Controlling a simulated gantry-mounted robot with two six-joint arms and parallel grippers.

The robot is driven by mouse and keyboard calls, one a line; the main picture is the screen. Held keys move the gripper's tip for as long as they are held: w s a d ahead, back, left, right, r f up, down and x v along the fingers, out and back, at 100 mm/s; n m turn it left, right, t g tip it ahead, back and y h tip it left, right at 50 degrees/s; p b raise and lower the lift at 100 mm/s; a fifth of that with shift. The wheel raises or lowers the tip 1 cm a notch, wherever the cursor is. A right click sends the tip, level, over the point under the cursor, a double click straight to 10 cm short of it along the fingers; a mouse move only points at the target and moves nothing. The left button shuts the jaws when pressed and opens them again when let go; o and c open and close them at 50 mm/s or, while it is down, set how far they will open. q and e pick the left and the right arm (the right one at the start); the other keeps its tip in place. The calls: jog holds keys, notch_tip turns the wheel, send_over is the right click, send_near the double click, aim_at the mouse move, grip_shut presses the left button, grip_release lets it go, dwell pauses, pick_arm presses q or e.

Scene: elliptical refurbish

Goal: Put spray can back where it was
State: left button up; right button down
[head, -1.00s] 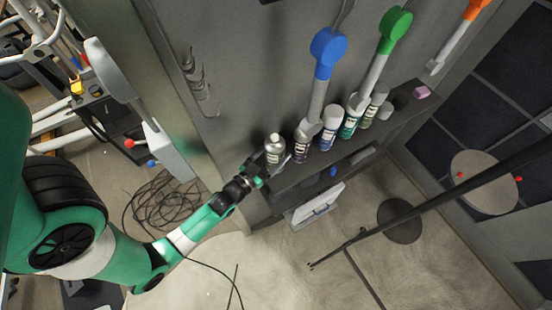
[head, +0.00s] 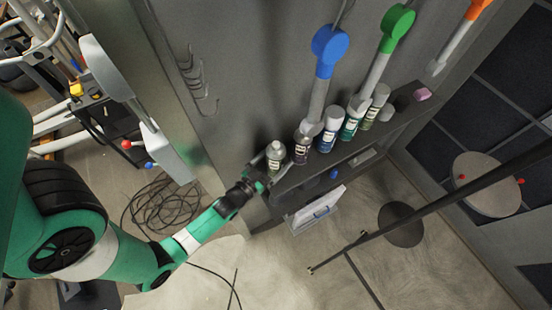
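The spray can (head: 275,154), grey with a pale cap, is upright at the left end of the dark wall shelf (head: 330,166). My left gripper (head: 262,168) is at the can's left side, around or against its lower part. The fingers are small and partly hidden, so I cannot tell whether they grip it or whether the can rests on the shelf. Several other spray cans stand in a row to its right, the nearest a dark one (head: 301,149). My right gripper is not in view.
Blue (head: 330,45) and green (head: 397,22) handled tools rise above the shelf. A pink block (head: 422,94) sits at its right end. Coiled cable (head: 165,205) lies on the floor at left.

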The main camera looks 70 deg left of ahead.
pick_arm(q)
jog(key=shift+r, duration=0.25)
jog(key=v, duration=1.2)
jog(key=shift+f, duration=0.1)
